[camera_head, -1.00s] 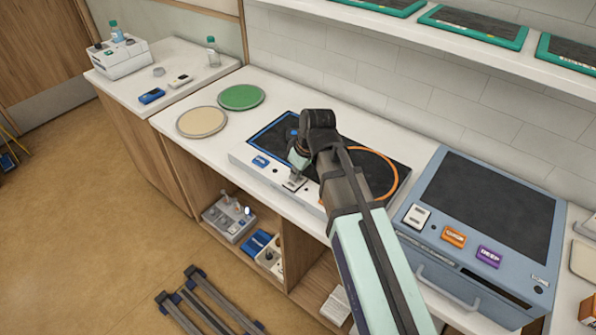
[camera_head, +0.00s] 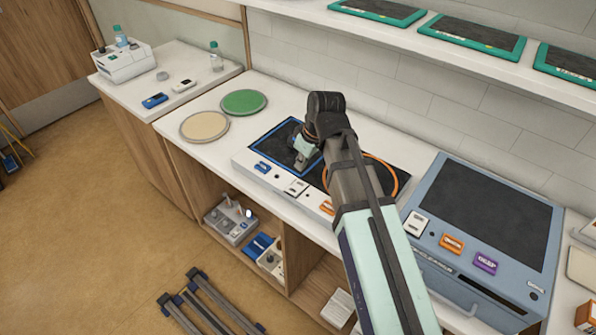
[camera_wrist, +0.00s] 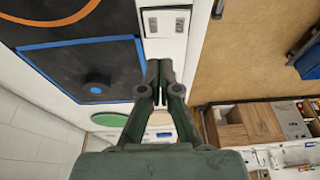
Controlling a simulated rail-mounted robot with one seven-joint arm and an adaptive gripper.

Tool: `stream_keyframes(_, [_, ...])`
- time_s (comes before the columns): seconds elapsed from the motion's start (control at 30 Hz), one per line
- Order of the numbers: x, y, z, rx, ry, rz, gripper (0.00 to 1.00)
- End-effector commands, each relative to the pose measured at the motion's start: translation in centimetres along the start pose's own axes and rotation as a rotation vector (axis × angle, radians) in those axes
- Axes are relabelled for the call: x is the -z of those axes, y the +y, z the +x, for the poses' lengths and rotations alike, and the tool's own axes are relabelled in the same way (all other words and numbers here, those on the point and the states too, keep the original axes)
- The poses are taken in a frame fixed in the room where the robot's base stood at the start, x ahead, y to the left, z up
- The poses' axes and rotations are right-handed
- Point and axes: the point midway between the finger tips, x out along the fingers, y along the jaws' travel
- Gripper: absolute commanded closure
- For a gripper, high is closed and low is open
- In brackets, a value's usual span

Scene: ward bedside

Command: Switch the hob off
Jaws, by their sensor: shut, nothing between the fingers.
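The hob (camera_head: 274,146) has a black top with a blue square outline and an orange ring, and a white front panel. A white rocker switch (camera_head: 296,187) sits on that panel between a blue button (camera_head: 262,167) and an orange button (camera_head: 327,207). The switch also shows in the wrist view (camera_wrist: 166,22), beyond my fingertips. My gripper (camera_head: 303,167) is shut and empty, just behind the switch, apart from it in the picture. Its closed fingers show in the wrist view (camera_wrist: 159,68). I cannot tell which way the rocker is set. My arm hides part of the hob.
A blue-grey appliance (camera_head: 440,215) with its own white switch and orange and purple buttons stands to the right. Green (camera_head: 244,102) and beige (camera_head: 205,126) round mats lie left of the hob. A shelf (camera_head: 470,62) with green-framed panels runs above.

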Motion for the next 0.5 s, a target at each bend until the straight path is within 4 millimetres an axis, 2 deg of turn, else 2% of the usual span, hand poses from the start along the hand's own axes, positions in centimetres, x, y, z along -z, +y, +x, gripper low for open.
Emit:
stream_keyframes(0.3, [0.0,0.9,-4.5,-0.002,0.002,0.000,1.00])
stream_keyframes(0.5, [0.0,1.1,-6.2,0.000,0.001,-0.001,1.00])
